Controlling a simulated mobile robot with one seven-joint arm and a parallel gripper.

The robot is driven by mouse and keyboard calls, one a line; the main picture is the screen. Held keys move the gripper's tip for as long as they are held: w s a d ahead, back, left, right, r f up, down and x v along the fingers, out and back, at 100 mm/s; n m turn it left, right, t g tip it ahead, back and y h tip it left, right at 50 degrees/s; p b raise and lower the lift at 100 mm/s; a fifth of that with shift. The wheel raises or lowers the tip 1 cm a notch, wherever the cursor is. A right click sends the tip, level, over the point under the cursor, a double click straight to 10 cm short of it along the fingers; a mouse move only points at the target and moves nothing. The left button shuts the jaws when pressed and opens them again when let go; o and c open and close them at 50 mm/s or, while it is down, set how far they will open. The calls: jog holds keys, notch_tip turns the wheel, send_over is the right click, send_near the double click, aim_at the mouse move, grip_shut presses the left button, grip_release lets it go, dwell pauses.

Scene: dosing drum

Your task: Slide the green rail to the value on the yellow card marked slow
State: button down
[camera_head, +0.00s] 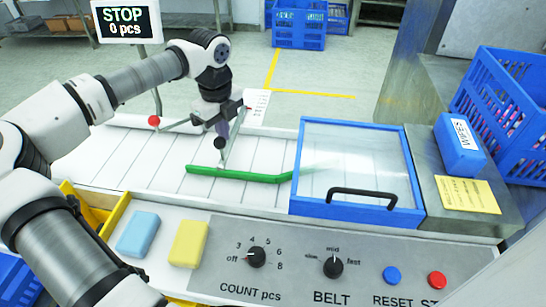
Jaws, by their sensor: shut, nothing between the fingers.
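The green rail (238,175) lies across the pale slatted belt (120,160), left of the blue-framed lid. A thin upright with a dark ball knob (219,143) stands by the rail. My gripper (223,130) is shut and empty, pointing down at the knob from above; whether it touches the knob I cannot tell. A white card with small print (257,105) is just right of my gripper, perhaps a scale, too small to read. The yellow card (468,194) lies on the steel ledge at the right; its writing is too small to read.
The clear lid (357,165) has a black handle. A blue wipes box (460,147) and blue crate (510,110) are at the right. The front panel has a COUNT dial (256,257) and BELT dial (333,267). A red-ball lever (154,121) is left. The sign (126,21) reads STOP, 0 pcs.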

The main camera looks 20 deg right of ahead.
jog(key=shift+s+a, duration=0.45)
jog(key=shift+s, duration=0.3)
jog(key=shift+w+d+b, duration=0.1)
jog(key=shift+b, duration=0.2)
notch_tip(320, 180, up, 8)
jog(key=w+p, duration=0.1)
jog(key=p, duration=0.2)
jog(key=shift+d+p, duration=0.35)
jog(key=shift+p, duration=0.05)
dwell(0.4)
